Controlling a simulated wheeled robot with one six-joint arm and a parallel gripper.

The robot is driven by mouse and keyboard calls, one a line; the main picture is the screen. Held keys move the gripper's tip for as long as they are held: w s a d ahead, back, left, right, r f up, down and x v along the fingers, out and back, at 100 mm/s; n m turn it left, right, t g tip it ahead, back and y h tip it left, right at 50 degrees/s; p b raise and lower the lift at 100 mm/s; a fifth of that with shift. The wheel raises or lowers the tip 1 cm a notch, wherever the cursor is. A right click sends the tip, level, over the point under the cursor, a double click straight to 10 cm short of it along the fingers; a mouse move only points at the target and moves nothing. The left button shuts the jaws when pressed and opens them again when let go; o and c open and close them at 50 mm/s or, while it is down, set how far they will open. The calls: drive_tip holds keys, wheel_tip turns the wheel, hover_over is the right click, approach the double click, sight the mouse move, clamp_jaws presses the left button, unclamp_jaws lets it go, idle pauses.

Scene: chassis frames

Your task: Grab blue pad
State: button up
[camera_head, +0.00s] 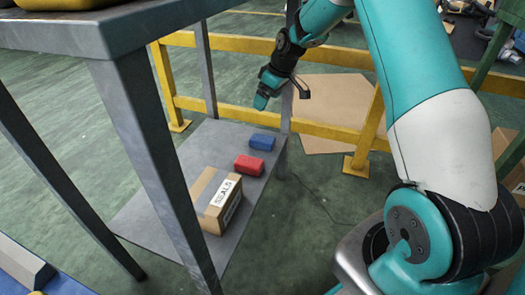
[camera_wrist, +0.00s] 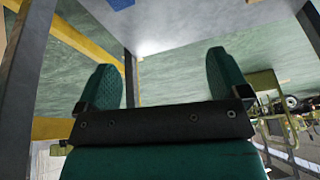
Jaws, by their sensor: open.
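The blue pad (camera_head: 262,142) lies flat on the grey lower shelf (camera_head: 195,146) of the table, near its far right corner. In the wrist view only a small blue piece of it (camera_wrist: 121,3) shows at the top edge. My gripper (camera_head: 262,102) is above and beyond the pad, apart from it. In the wrist view the two green fingers of my gripper (camera_wrist: 165,65) are spread wide with nothing between them.
A red block (camera_head: 249,165) and a cardboard box (camera_head: 216,200) with a white label stand nearer on the shelf. Grey table legs (camera_head: 150,150) and the tabletop (camera_head: 100,35) enclose it. A yellow railing (camera_head: 235,112) runs behind. A cardboard sheet (camera_head: 335,100) is beyond.

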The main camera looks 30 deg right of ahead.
drive_tip(key=n+b, duration=0.2)
approach(263, 138)
drive_tip(key=b+x, duration=0.4)
drive_tip(key=shift+s+a+f+b, duration=0.25)
drive_tip(key=shift+s+f+b, duration=0.05)
drive_tip(key=shift+b, duration=0.1)
drive_tip(key=shift+w+b+x, duration=0.15)
drive_tip(key=shift+b+x, duration=0.8)
drive_tip(key=shift+x, duration=0.45)
drive_tip(key=shift+w+b+x, duration=0.2)
drive_tip(key=shift+b+x, duration=0.75)
drive_tip(key=shift+x, duration=0.5)
drive_tip(key=shift+f, duration=0.15)
drive_tip(key=c, duration=1)
